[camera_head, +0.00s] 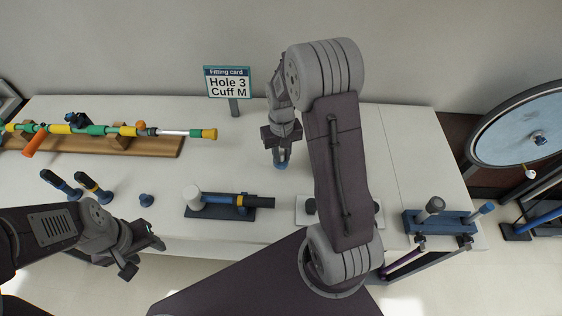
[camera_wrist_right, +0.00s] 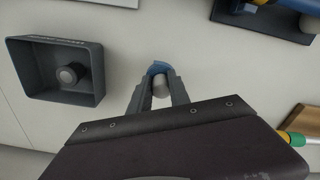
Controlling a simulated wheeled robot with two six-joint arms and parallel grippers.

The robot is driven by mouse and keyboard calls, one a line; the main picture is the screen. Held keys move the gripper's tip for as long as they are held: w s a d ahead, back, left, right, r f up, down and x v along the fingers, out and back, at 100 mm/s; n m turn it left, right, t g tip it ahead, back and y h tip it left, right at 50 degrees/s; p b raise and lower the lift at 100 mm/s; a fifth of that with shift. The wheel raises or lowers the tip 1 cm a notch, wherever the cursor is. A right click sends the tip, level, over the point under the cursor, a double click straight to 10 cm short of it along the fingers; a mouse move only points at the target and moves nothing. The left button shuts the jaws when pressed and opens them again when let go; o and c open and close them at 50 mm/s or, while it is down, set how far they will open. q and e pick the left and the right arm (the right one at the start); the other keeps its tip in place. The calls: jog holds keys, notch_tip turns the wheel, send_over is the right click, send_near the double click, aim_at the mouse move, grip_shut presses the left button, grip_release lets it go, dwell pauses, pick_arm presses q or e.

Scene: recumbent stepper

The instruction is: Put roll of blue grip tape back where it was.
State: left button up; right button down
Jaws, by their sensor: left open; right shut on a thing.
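My right gripper (camera_head: 282,158) is over the back middle of the table, pointing down, shut on the roll of blue grip tape (camera_head: 281,166). In the right wrist view the blue roll (camera_wrist_right: 157,68) shows at the fingertips (camera_wrist_right: 159,88), with a pale rounded part between the fingers. I cannot tell whether the roll touches the table. My left gripper (camera_head: 143,252) is open and empty, by the table's front edge at the left.
A dark tray (camera_wrist_right: 94,88) with a round knob inside is beside the right gripper. A dark stand (camera_head: 220,214) holds a blue tube. A wooden rack (camera_head: 165,148), sign (camera_head: 227,82), small blue knob (camera_head: 146,199) and blue block (camera_head: 440,221) stand around. Table right of the stand is partly hidden.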

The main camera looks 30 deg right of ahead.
aim_at(281, 161)
notch_tip(281, 161, down, 4)
jog(key=shift+r, duration=0.15)
jog(key=shift+w+f, duration=0.1)
jog(key=shift+f, duration=0.15)
jog(key=shift+f, duration=0.15)
jog(key=c, duration=1.2)
grip_release()
